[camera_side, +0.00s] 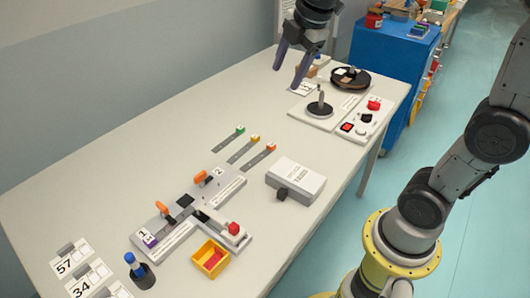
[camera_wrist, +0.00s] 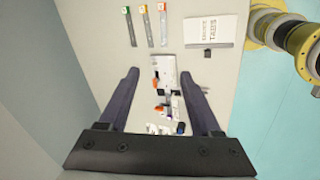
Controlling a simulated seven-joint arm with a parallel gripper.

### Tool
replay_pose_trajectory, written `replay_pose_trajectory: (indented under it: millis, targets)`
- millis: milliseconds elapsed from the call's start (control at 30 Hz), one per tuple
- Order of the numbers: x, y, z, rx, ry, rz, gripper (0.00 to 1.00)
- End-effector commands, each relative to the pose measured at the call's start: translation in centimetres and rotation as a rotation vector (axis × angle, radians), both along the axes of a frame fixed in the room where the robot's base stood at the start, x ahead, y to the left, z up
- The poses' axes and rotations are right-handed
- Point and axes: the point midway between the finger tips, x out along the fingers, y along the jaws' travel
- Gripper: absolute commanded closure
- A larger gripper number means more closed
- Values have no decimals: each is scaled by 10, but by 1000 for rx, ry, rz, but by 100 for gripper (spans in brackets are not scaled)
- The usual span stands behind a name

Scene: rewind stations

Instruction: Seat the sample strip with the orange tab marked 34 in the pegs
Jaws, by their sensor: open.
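Three dark grey strips lie side by side on the pale table. The strip with the orange tab (camera_side: 262,155) is nearest the white box in the side view; it also shows at the top of the wrist view (camera_wrist: 164,27). No tab number is legible. The grey fixture (camera_side: 182,236), with two orange levers, lies toward the front; the wrist view shows it between my fingers (camera_wrist: 168,68). Its individual pegs are too small to tell. My gripper (camera_side: 289,76) is open and empty, high above the table's far part; its spread fingers show in the wrist view (camera_wrist: 158,78).
Green-tabbed (camera_side: 228,140) and yellow-tabbed (camera_side: 243,148) strips lie beside the orange one. A white box (camera_side: 296,179), a yellow bin (camera_side: 211,258), a blue-topped bottle (camera_side: 140,273) and numbered cards (camera_side: 72,258) surround the fixture. A spindle station (camera_side: 320,107) stands at the far end. The left tabletop is clear.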

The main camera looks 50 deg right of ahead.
Motion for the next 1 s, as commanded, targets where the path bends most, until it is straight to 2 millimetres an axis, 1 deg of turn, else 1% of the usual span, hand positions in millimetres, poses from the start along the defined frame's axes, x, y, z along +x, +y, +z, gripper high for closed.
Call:
replay_pose_trajectory:
  millis: [33, 100, 167, 200, 267, 300, 400, 500, 600, 767, 1000]
  targets:
    - [21, -10, -12, -19, 39, 47, 35]
    - [46, -22, -27, -40, 81, 112, 35]
    - [66, -34, -43, -52, 120, 156, 35]
    - [77, -42, -56, -54, 147, 179, 35]
    - [93, -54, -77, -54, 185, 201, 35]
    - [101, -62, -90, -49, 209, 206, 35]
    - [115, -78, -126, -27, 265, 188, 35]
    - [119, -90, -155, -7, 313, 167, 35]
    - [115, -96, -175, 10, 351, 154, 35]
    - [112, -101, -193, 18, 366, 143, 35]
    - [112, -100, -238, 18, 367, 144, 35]
